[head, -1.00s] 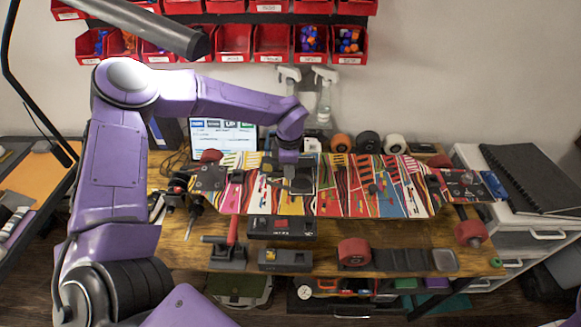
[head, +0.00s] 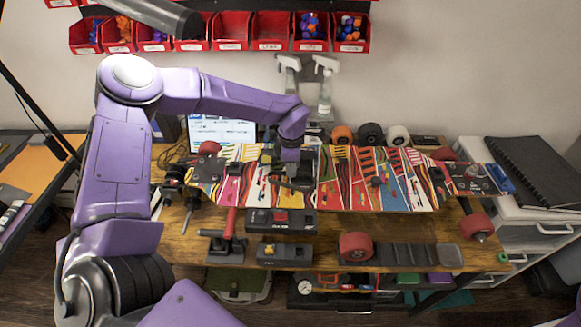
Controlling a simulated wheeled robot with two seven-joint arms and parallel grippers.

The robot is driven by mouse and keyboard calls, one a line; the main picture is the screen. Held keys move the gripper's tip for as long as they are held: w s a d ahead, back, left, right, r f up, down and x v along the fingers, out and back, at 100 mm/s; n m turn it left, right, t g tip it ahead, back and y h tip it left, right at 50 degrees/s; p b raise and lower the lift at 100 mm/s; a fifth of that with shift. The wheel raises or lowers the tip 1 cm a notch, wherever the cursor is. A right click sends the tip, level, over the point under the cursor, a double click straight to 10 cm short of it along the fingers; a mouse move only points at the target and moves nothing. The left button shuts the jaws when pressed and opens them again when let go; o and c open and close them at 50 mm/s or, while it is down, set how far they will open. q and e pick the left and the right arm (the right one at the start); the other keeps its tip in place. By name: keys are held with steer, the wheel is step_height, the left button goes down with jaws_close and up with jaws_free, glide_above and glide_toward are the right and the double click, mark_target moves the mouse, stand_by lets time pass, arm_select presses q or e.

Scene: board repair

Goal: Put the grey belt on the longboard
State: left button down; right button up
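Dark grey parts show around the fingertips. I cannot tell which are fingers and which might be the grey belt, nor whether the fingers are apart. I cannot make out the grey belt clearly anywhere else. My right gripper is out of view.
Red wheels sit by the board's ends, one at the right front (head: 474,227). A grey tray (head: 408,256) with a red wheel, a black box (head: 281,223) and a red-handled tool (head: 230,224) stand in front. Spray bottles (head: 325,85) and loose wheels (head: 370,135) stand behind.

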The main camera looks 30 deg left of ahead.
arm_select(q)
steer(key=shift+f, duration=0.1)
stand_by(0.3)
steer(key=shift+f, duration=0.2)
steer(key=c, duration=1.3)
jaws_free()
steer(key=shift+c, duration=0.9)
step_height(320, 180, up, 8)
steer(key=p, duration=0.6)
steer(key=shift+f+p, duration=0.15)
steer(key=shift+p, duration=0.2)
